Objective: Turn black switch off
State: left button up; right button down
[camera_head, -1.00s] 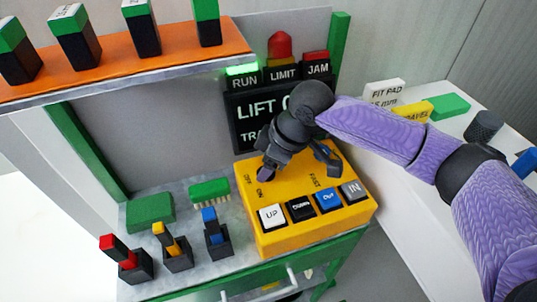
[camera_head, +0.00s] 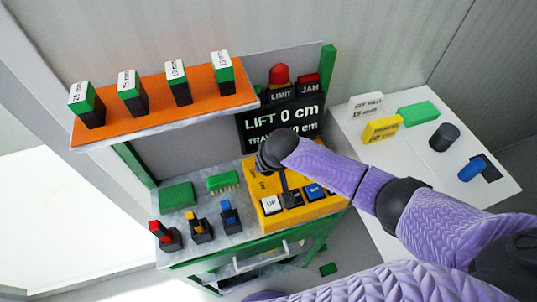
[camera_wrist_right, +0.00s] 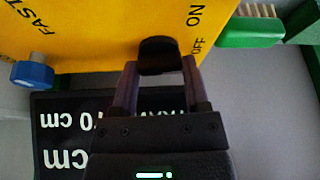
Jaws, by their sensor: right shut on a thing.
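The yellow control box (camera_head: 330,208) stands on the right end of the bench. My right gripper (camera_wrist_right: 158,72) is over its upper left part, shut on the black switch (camera_wrist_right: 158,48), whose dark cap shows between the fingertips. In the right wrist view the printed OFF and ON lie beside the switch, with OFF nearer the fingers. In the head view my right gripper (camera_head: 270,160) and wrist cover the switch, so its tilt cannot be told. My left gripper is not in view.
Several push buttons, including a white one (camera_head: 270,205), line the box's front edge. A blue knob (camera_wrist_right: 33,74) is near the FAST label. A black display (camera_head: 275,118) reading LIFT 0 cm stands behind. An orange shelf (camera_head: 150,100) overhangs the left. A white side table (camera_head: 440,165) is at right.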

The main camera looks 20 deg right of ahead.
jog(key=shift+r+m+p, duration=0.1)
jog(key=shift+m+p, duration=0.45)
jog(key=shift+m, duration=0.15)
jog(key=shift+h, duration=0.3)
jog(key=shift+c, duration=0.4)
grip_release()
jog(key=p+v, duration=0.4)
jog(key=v, duration=0.5)
jog(key=shift+s+r, duration=0.2)
jog(key=shift+r, duration=0.15)
